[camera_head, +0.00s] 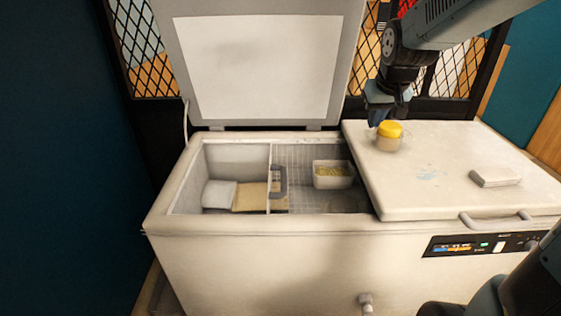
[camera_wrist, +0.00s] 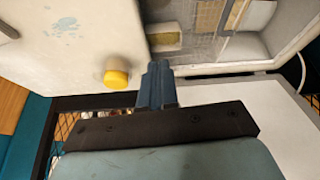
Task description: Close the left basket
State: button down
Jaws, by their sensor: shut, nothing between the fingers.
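A white chest freezer (camera_head: 250,262) stands in the middle of the head view. Its left lid (camera_head: 258,70) is raised upright, and the left compartment below is open. The right lid (camera_head: 450,200) is shut. A wire basket (camera_head: 292,157) shows inside the open part, with a white tub (camera_head: 333,174) of yellowish-green contents in it. My gripper (camera_head: 388,118) is above the back left of the shut lid, close to a yellow-capped jar (camera_head: 389,135). In the wrist view my gripper (camera_wrist: 157,75) is shut and empty, with the yellow cap (camera_wrist: 116,79) to its left.
A white package (camera_head: 220,193) and a tan package (camera_head: 250,197) lie in the freezer's left part. A grey handle (camera_head: 278,182) stands at the basket's left side. A black mesh panel (camera_head: 150,60) stands behind.

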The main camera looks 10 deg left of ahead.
jog(key=w+a+f+g+y, duration=0.1)
jog(key=w+a+f+y, duration=0.2)
jog(key=w+a+f, duration=0.8)
jog(key=w+a+f+y, duration=0.3)
jog(key=w+a+f, duration=0.4)
jog(key=w+f, duration=0.7)
jog(key=w+a+f, duration=0.1)
jog(key=a+f, duration=0.9)
jog(key=shift+w+f, duration=0.15)
jog(key=shift+f, duration=0.05)
jog(key=shift+d, duration=0.1)
